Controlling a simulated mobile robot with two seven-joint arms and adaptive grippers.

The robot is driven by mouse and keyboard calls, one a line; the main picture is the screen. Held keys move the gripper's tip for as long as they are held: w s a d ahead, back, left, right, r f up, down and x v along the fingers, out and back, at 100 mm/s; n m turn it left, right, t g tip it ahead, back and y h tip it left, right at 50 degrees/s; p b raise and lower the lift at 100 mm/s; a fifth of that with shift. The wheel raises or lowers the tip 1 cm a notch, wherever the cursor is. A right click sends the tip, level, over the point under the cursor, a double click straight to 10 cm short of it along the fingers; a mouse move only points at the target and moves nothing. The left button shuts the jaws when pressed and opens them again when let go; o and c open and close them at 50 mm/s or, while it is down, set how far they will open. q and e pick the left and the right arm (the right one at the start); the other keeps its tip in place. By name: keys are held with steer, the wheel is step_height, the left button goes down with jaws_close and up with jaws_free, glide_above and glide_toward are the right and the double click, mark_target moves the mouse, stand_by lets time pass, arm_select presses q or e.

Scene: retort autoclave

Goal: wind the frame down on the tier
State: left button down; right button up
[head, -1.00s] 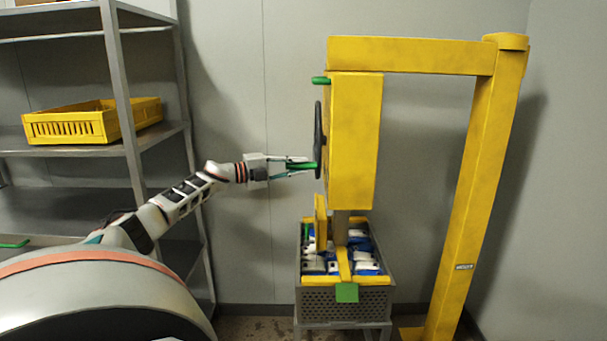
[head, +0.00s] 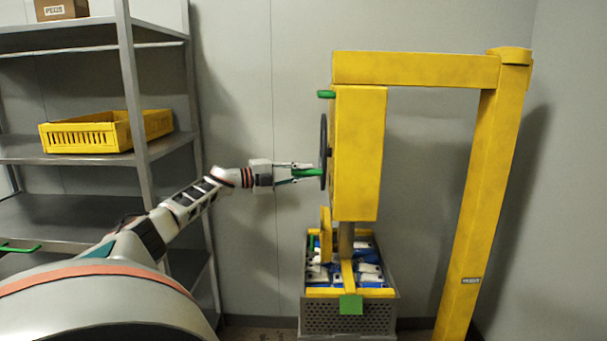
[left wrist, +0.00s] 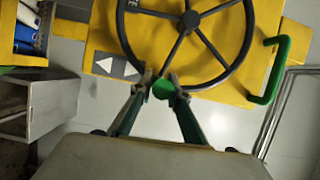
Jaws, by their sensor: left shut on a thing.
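A yellow hoist box (head: 358,150) hangs from a yellow post and arm. A dark handwheel (head: 323,150) is on its left face and also shows in the left wrist view (left wrist: 188,20). My left gripper (head: 308,172) is shut on the wheel's green knob (left wrist: 164,90), at the lower part of the rim. Below the box, a column carries the yellow frame (head: 347,272) with a green tab (head: 351,305). The frame is at the top of a grey perforated tier (head: 348,318) filled with blue and white packs (head: 368,270). Whether it touches the packs, I cannot tell.
The yellow post (head: 483,200) stands to the right. A grey shelf (head: 60,150) at the left holds a yellow crate (head: 105,132) and a cardboard box (head: 62,9). A green handle (left wrist: 275,70) sticks out beside the wheel. The wall behind is bare.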

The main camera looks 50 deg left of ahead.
mark_target(294, 173)
arm_select(q)
steer(key=shift+a+r, duration=0.2)
steer(key=shift+r, duration=0.35)
steer(key=c, duration=1.9)
jaws_free()
steer(key=shift+d+f, duration=0.1)
steer(key=shift+f, duration=0.25)
steer(key=shift+f, duration=0.1)
steer(key=shift+v, duration=5.95)
